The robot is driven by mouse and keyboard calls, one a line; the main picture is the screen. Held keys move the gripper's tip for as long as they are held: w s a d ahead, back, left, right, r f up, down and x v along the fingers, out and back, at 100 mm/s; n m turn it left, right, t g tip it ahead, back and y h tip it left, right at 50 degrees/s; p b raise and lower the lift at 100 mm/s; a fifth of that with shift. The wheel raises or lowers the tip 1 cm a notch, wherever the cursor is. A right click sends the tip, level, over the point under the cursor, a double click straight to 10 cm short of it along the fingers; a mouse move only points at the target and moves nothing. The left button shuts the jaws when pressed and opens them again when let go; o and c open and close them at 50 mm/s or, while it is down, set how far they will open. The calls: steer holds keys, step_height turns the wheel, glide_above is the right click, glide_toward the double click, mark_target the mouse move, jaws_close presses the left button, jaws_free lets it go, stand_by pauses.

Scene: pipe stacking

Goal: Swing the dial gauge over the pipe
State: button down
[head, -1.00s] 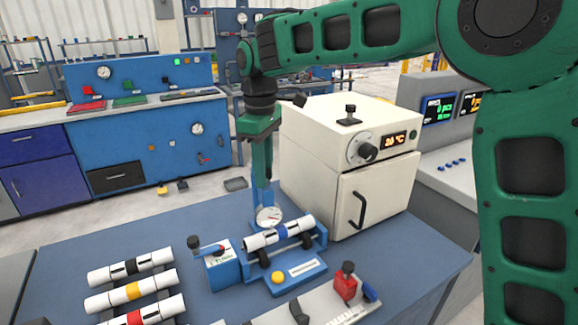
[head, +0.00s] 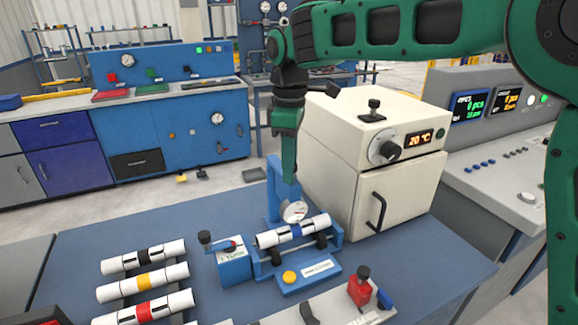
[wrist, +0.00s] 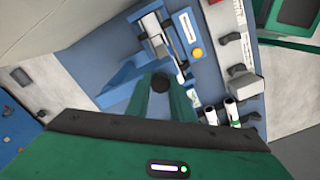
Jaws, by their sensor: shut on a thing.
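The white pipe with a blue band (head: 270,238) lies in a blue cradle (head: 333,238) on the bench. The dial gauge (head: 295,211) has a round white face and shows just behind and above the pipe's middle. Its blue stand (head: 272,190) rises behind the pipe. My gripper (head: 290,178) points down above the gauge face, its fingers together. In the wrist view my gripper (wrist: 160,84) is closed around a small dark knob, which appears to belong to the gauge. The pipe (wrist: 158,38) also shows there. I cannot tell whether the gauge touches the pipe.
A cream oven (head: 335,150) stands close to the right of my gripper. A blue box with a crank (head: 234,265) sits left of the cradle. Several banded pipes (head: 145,258) lie at front left. A tray with red and blue parts (head: 358,290) is at front right.

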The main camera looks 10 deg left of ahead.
steer(key=shift+w+d+r, duration=0.1)
steer(key=shift+w+d, duration=0.05)
steer(key=c, duration=1.5)
jaws_free()
steer(key=shift+c, duration=0.2)
step_height(320, 180, up, 11)
steer(key=shift+f, duration=0.2)
